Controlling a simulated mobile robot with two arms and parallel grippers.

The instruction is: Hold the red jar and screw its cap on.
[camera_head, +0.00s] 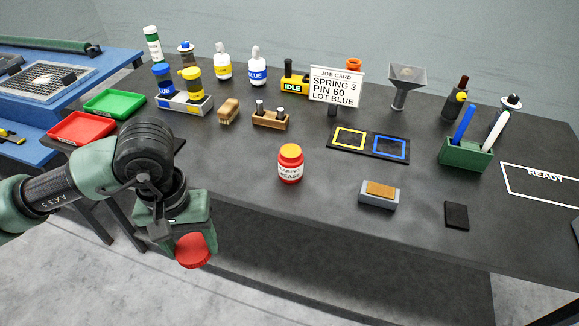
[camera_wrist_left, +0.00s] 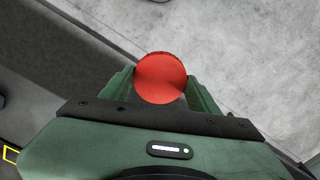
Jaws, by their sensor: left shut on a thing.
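The red jar (camera_head: 289,172) stands upright on the dark table, near its front edge, with a pale lettered label and an orange-red top. It is apart from both of my grippers. My left gripper (camera_head: 190,238) is shut on a round red cap (camera_head: 194,252), in front of the table's front edge and to the left of the jar. In the left wrist view the cap (camera_wrist_left: 160,78) shows as a red disc between the green fingers, with pale floor behind it. My right gripper is not in view.
A grey block with a tan top (camera_head: 380,192) and a small black block (camera_head: 456,215) lie right of the jar. Behind are a wooden holder (camera_head: 271,121), a brush (camera_head: 228,111) and a two-square mat (camera_head: 369,145). Red (camera_head: 82,128) and green (camera_head: 114,103) trays lie left. The table around the jar is clear.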

